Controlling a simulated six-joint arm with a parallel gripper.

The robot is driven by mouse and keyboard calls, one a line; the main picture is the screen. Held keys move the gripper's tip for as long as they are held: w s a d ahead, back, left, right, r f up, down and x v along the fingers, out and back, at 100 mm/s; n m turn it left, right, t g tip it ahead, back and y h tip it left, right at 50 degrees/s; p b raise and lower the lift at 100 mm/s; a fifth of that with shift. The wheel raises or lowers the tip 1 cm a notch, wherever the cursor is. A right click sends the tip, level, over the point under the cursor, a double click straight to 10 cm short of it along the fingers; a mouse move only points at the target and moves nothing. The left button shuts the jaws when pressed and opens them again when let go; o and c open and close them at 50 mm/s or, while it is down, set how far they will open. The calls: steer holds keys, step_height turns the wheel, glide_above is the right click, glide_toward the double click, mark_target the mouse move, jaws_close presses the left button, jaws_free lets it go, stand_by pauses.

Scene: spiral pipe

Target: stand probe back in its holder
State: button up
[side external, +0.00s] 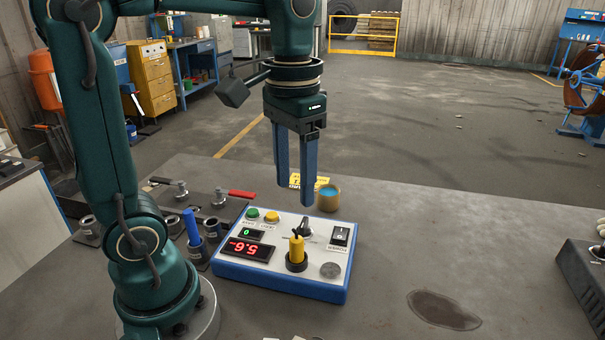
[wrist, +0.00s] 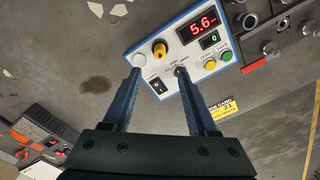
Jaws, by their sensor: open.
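The yellow probe (side external: 296,247) stands upright in a black ring holder (side external: 297,265) on the white and blue meter box (side external: 237,275). In the wrist view, the yellow probe (wrist: 160,49) shows near the box's edge, seen from above. My gripper (side external: 294,198) is open and empty, pointing down above the back part of the box, clear of the probe. In the wrist view, my gripper's (wrist: 160,75) two blue fingers are apart with nothing between them. The probe's lower end is hidden in the ring.
The box has a red display reading 5.6, buttons, a knob (side external: 304,229) and a switch (side external: 340,235). A dark rack with a blue rod (side external: 192,227) is at left. The bench right of the box is mostly clear.

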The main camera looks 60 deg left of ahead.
steer(key=s+d+f+m+t, duration=0.1)
steer(key=s+d+f+t, duration=0.1)
steer(key=s+t, duration=0.3)
steer(key=shift+d+f+t, duration=0.25)
steer(key=shift+f+t, duration=0.05)
steer(key=shift+f, duration=0.25)
stand_by(0.4)
